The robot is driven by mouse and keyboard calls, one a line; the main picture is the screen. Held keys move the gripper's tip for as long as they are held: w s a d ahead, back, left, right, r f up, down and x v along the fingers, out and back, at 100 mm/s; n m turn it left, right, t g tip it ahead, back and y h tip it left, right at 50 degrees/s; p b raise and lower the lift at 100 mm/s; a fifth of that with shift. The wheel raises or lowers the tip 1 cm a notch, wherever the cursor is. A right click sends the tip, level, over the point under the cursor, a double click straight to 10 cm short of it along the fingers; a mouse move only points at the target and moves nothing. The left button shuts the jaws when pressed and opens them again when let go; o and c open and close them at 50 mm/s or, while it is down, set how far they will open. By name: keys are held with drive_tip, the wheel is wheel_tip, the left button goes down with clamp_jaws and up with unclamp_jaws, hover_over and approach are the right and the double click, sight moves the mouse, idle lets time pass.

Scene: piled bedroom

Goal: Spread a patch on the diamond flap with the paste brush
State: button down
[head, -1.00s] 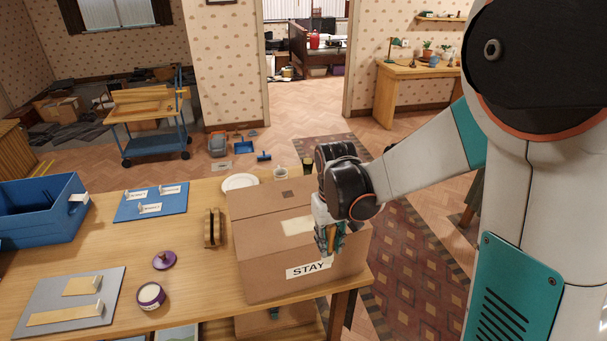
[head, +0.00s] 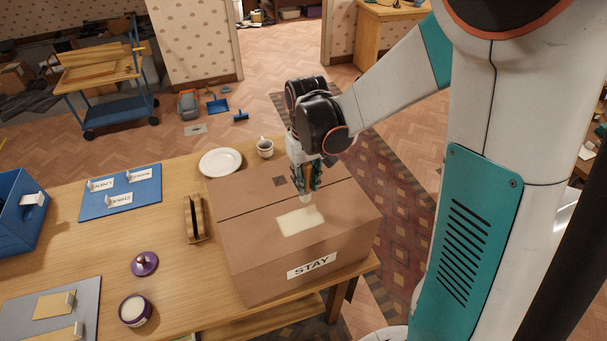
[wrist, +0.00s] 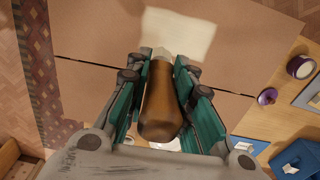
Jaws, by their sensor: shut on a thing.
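My gripper (head: 305,177) is shut on the paste brush, whose brown handle (wrist: 161,105) lies between the fingers in the wrist view. Its pale bristles (head: 306,198) point down over the top of the cardboard box (head: 250,255), close to the seam between the two flaps. I cannot tell whether they touch the cardboard.
An open purple paste pot (head: 134,311) and its purple lid (head: 145,263) stand left of the box. A wooden holder (head: 195,219) is beside the box. A white plate (head: 220,162) and a cup (head: 265,148) are behind it. A blue labelled board (head: 120,191) lies left.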

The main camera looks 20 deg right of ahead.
sight(307, 191)
drive_tip(key=shift+s, duration=0.1)
wheel_tip(307, 191, down, 4)
drive_tip(key=b, duration=0.4)
drive_tip(key=shift+r, duration=0.1)
drive_tip(key=shift+d+f, duration=0.2)
drive_tip(key=shift+f, duration=0.15)
drive_tip(key=shift+d+r, duration=0.15)
drive_tip(key=shift+d, duration=0.55)
drive_tip(key=shift+d+r, duration=0.15)
drive_tip(key=shift+d, duration=0.5)
drive_tip(key=c, duration=1.9)
unclamp_jaws()
drive_tip(key=shift+c, duration=0.2)
clamp_jaws()
